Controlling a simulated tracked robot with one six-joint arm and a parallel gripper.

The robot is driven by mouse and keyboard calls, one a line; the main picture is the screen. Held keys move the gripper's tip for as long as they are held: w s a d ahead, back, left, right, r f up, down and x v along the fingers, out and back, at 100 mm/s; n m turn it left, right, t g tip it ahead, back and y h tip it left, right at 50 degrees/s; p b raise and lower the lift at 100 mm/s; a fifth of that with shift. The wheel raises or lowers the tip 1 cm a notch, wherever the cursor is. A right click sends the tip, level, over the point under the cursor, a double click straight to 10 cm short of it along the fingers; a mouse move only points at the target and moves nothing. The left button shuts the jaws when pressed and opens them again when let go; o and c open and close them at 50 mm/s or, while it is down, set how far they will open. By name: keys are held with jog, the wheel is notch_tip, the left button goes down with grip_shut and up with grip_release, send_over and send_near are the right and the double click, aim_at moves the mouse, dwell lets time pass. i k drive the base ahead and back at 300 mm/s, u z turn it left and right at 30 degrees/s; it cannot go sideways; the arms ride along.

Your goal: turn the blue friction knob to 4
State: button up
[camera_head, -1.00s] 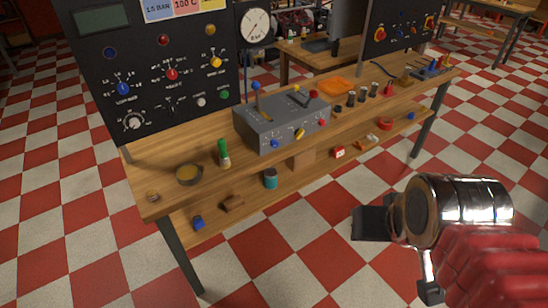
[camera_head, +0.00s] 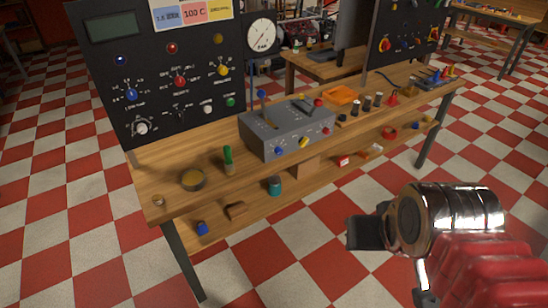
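A blue knob (camera_head: 131,94) with a printed scale around it sits on the left black panel, beside a red and a yellow knob. A smaller blue knob (camera_head: 280,151) is on the front of the grey box on the bench. The labels are too small to read, so I cannot tell which is the friction knob or its setting. My gripper (camera_head: 394,262) is at the lower right, in front of the bench and far from both knobs. Its dark fingers look apart, with nothing visible between them.
A gauge (camera_head: 261,34) stands behind. The checkered floor before the bench is clear.

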aim_at(279, 150)
jog(key=u, duration=1.1)
jog(key=i, duration=1)
